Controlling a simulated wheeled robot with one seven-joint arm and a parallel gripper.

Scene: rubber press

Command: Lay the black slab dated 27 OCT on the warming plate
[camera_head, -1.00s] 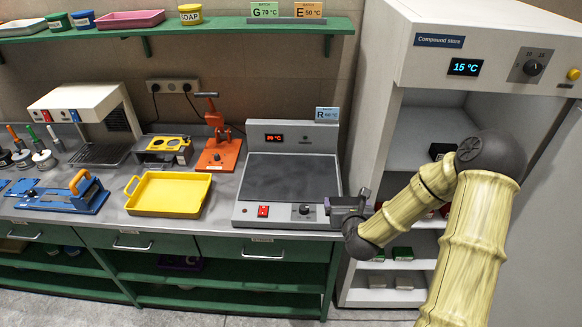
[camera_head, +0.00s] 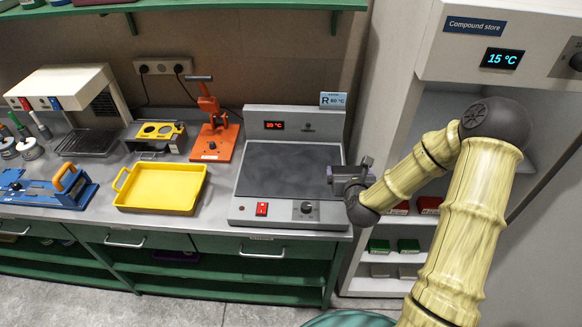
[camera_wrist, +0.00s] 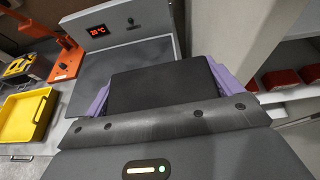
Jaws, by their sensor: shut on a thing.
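The warming plate (camera_head: 283,172) is a grey unit with a dark flat top, a red display and a tag marked R 60 °C; it stands on the bench. My gripper (camera_head: 336,177) is at the plate's right edge. In the wrist view my gripper (camera_wrist: 166,92) has its purple fingers shut on the two sides of a black slab (camera_wrist: 165,86). The slab's visible face is plain and shows no date. The plate's top (camera_wrist: 97,75) shows behind and left of the slab. I cannot tell how high the slab is above it.
A yellow tray (camera_head: 160,187) and an orange hand press (camera_head: 212,135) are left of the plate. The compound store (camera_head: 400,110) stands right, with red and green-marked slabs on its shelves. The plate's red switch (camera_head: 262,208) and knob are at its front. Its top looks clear.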

